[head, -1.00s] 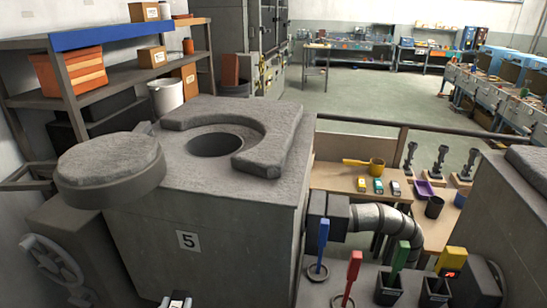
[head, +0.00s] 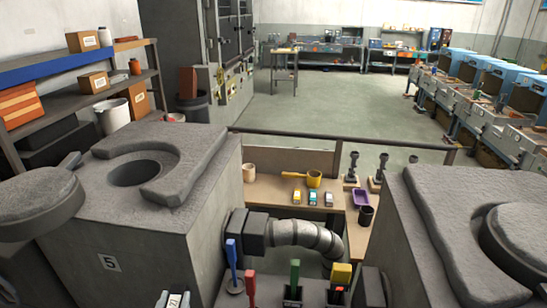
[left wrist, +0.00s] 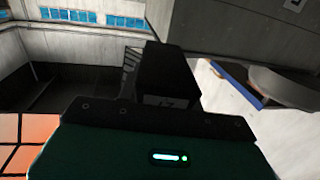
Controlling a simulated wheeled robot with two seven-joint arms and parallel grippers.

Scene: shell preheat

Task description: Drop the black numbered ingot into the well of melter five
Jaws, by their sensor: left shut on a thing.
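Melter five (head: 190,225) is the grey block at left in the head view, with a "5" plate (head: 109,263) on its front. Its round dark well (head: 137,172) is uncovered inside a raised C-shaped rim. Its thick round lid (head: 38,203) is swung to the left of the well. The ingot's pale number label is hard to read. My right gripper is out of view.
Another grey melter (head: 425,235) stands at right. A bent metal duct (head: 300,235) and several coloured-handled tools are between the two. Shelves (head: 75,105) line the left wall.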

